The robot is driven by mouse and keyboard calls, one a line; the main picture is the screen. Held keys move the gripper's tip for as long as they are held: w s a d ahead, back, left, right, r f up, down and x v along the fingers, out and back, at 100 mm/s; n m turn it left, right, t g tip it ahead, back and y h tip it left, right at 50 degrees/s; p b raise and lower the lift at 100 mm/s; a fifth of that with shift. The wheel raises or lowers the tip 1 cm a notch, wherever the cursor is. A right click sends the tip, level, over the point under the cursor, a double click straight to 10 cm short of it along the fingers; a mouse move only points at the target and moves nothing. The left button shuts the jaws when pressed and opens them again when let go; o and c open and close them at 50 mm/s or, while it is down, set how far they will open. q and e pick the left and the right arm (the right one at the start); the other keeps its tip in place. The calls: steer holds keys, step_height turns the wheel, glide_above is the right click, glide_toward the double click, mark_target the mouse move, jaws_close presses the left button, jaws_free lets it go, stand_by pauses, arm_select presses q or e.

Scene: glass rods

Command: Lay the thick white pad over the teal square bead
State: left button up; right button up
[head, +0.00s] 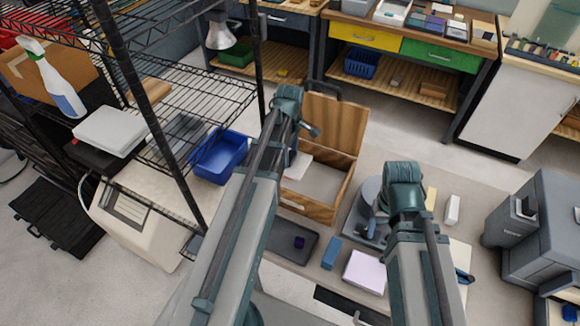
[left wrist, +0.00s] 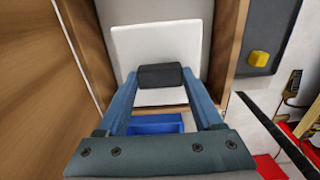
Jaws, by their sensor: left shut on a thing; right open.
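The white pad (left wrist: 158,42) is a flat white square inside the open wooden box, with a dark grey block on it in the left wrist view. My left gripper (left wrist: 160,76) is shut on that block, and its fingers stand either side of it. In the head view the pad (head: 298,166) shows partly behind my left gripper (head: 291,153), inside the box (head: 306,205). I cannot make out a teal square bead; the pad and my arm cover part of the box. My right gripper (head: 371,230) is open and empty, to the right of the box.
A dark tray (head: 275,239) before the box holds a small purple cube (head: 299,243); the left wrist view shows a yellow block (left wrist: 258,60) on a dark surface. A blue block (head: 331,253) and a pale lilac block (head: 364,272) lie nearby. The raised lid (head: 335,122) stands behind.

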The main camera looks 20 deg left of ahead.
mark_target(290, 156)
arm_select(q)
steer(key=shift+f+b, duration=1.9)
steer(key=shift+f, duration=0.05)
steer(key=shift+r, duration=0.15)
steer(key=o, duration=0.9)
steer(key=shift+f, duration=0.2)
steer(key=o, duration=0.5)
steer(key=shift+c, duration=0.2)
steer(key=shift+r, duration=0.1)
step_height(290, 156, up, 12)
steer(key=p, duration=1.2)
steer(key=shift+r, duration=0.15)
